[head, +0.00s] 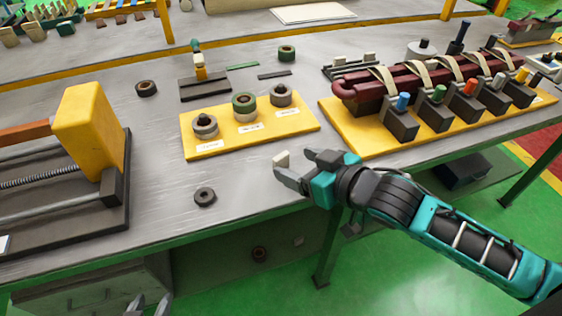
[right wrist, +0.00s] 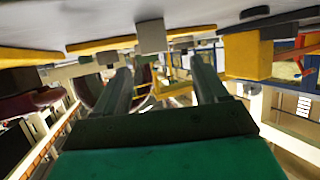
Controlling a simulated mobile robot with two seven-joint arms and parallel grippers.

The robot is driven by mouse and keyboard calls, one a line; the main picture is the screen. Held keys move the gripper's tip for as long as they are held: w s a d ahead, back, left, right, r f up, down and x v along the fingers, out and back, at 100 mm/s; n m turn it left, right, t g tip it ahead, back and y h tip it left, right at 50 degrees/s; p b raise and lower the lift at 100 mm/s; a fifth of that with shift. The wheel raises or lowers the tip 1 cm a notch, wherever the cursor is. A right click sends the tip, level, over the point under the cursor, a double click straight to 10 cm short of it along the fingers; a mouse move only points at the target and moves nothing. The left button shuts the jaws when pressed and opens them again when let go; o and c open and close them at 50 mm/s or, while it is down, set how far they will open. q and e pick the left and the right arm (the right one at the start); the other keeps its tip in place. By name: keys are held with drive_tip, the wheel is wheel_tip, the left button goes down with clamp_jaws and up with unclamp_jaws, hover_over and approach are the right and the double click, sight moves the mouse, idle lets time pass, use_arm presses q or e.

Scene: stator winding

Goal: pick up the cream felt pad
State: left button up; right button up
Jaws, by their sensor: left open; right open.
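The cream felt pad (head: 282,159) is a small pale block at the tips of my right gripper (head: 292,161), in front of the yellow board. In the right wrist view the pad (right wrist: 151,37) shows as a pale grey block just beyond and between the two spread fingers of my right gripper (right wrist: 160,68). The right gripper is open, and I see no grip on the pad. Its lower part is partly hidden by a finger in the head view. My left gripper (head: 148,304) is open and empty at the bottom edge of the head view, low in front of the table.
A yellow board (head: 222,147) with several labelled ring stacks lies behind the pad. A dark ring (head: 205,196) lies to the left. A fixture with a dark red bar (head: 435,80) and coloured knobs stands at right, a yellow-block vise (head: 90,130) at left. Bare table surrounds the ring.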

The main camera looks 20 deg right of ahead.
sight(283, 158)
drive_tip(key=x, duration=0.4)
drive_tip(key=shift+w+d+f, duration=0.25)
drive_tip(key=shift+w, duration=0.05)
drive_tip(key=shift+w+a+f, duration=0.2)
drive_tip(key=shift+w+a, duration=0.05)
drive_tip(key=shift+w, duration=0.15)
drive_tip(key=shift+c, duration=0.3)
drive_tip(key=c, duration=1.1)
drive_tip(key=shift+c, duration=0.2)
